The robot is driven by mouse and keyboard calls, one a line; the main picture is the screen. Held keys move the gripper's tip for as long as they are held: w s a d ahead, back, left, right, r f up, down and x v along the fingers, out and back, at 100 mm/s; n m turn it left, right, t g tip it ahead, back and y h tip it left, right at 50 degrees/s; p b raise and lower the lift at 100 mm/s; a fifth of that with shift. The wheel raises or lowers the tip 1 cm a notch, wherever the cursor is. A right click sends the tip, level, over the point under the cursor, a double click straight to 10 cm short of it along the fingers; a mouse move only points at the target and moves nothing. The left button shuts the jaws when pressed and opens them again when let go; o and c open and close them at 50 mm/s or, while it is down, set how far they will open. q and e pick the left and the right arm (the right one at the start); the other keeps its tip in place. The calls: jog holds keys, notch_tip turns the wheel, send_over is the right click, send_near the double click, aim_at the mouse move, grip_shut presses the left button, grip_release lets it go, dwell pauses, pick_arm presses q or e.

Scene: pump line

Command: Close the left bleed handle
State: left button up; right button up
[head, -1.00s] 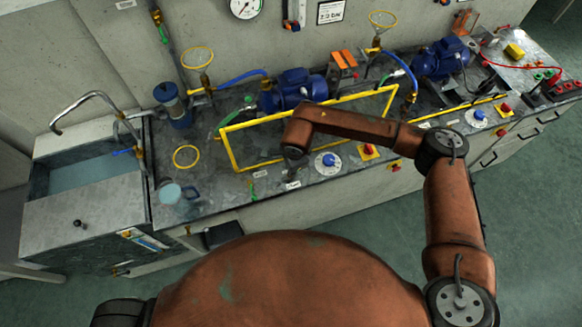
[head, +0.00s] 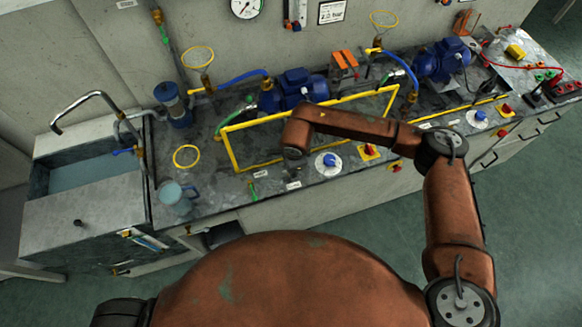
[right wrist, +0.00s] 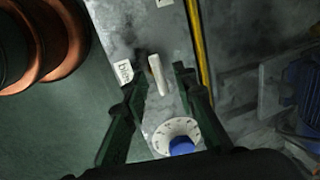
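A pale grey lever handle (right wrist: 159,75) stands out from the counter in the right wrist view. A white label (right wrist: 124,73) that seems to read "bleed" is beside it; this label shows in the head view (head: 293,185). My right gripper (right wrist: 160,80) is open, with one dark finger on each side of the handle; I cannot tell whether either finger touches it. My left gripper is not in view.
A dial with a blue knob (right wrist: 182,146) is close to my right gripper, also in the head view (head: 328,162). A yellow frame (head: 237,157) lies behind. A mug (head: 176,198) stands left, near the sink (head: 90,170). Blue pumps (head: 293,88) line the back.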

notch_tip(320, 180, up, 12)
jog(key=s, duration=0.2)
jog(key=shift+d, duration=0.4)
jog(key=shift+s+f, duration=0.1)
jog(key=shift+s, duration=0.05)
dwell(0.4)
